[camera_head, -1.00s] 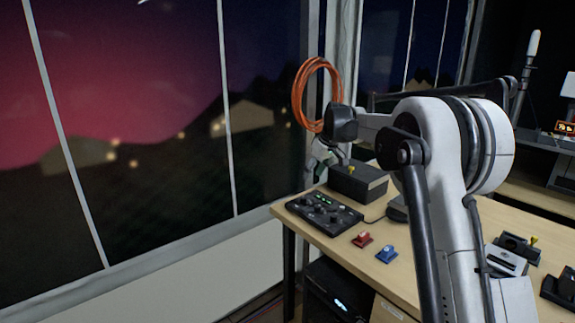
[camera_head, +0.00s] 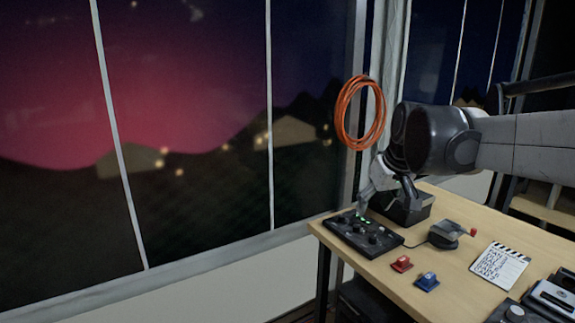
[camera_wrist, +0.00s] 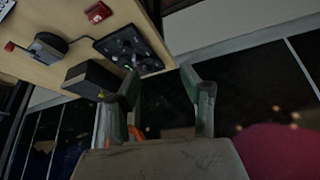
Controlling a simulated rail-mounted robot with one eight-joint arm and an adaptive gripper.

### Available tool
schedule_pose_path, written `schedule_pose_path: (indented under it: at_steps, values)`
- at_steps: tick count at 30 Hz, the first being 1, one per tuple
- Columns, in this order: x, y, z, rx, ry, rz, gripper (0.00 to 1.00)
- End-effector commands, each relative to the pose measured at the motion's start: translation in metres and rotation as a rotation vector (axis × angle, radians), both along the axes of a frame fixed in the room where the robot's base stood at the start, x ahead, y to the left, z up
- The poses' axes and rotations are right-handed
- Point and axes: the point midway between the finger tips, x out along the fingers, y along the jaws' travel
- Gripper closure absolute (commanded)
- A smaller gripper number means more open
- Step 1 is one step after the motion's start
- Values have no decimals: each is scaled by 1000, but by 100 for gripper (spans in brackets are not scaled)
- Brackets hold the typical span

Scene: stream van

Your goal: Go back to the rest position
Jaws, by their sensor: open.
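My gripper (camera_head: 386,200) is open and empty. In the head view it hangs over the far left end of the desk, in front of a black box (camera_head: 412,214) and close to the control panel (camera_head: 365,236). I cannot tell its exact height above them. In the wrist view, my gripper (camera_wrist: 163,82) shows two fingers spread apart with nothing between them. The control panel (camera_wrist: 130,48) and the black box (camera_wrist: 90,78) lie beyond the fingers there. My arm reaches in from the right in the head view.
The wooden desk (camera_head: 455,281) holds a red switch (camera_head: 401,264), a blue switch (camera_head: 427,282), a grey device with a red knob (camera_head: 447,235) and a clapperboard (camera_head: 499,265). An orange cable coil (camera_head: 361,112) hangs by the window. Space left of the desk is clear.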

Motion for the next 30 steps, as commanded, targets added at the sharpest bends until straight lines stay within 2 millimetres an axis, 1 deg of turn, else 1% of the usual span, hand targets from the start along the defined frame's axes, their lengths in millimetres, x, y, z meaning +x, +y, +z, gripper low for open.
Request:
schedule_pose_path:
  at_steps: [1, 8, 12, 14, 18, 21, 24, 27, 30]
  values:
    - [-18, 1, -1, 1, -6, -12, 59]
    - [-90, 3, -13, 10, -36, -77, 59]
    - [-132, 4, -28, 17, -58, -116, 59]
    - [-150, 4, -35, 21, -66, -132, 59]
    - [-189, 4, -56, 29, -88, -169, 59]
    - [-215, 4, -72, 36, -101, -194, 59]
    - [-234, 3, -87, 43, -115, -215, 59]
    - [-248, 3, -99, 47, -122, -230, 59]
    - [-255, 3, -105, 50, -128, -238, 59]
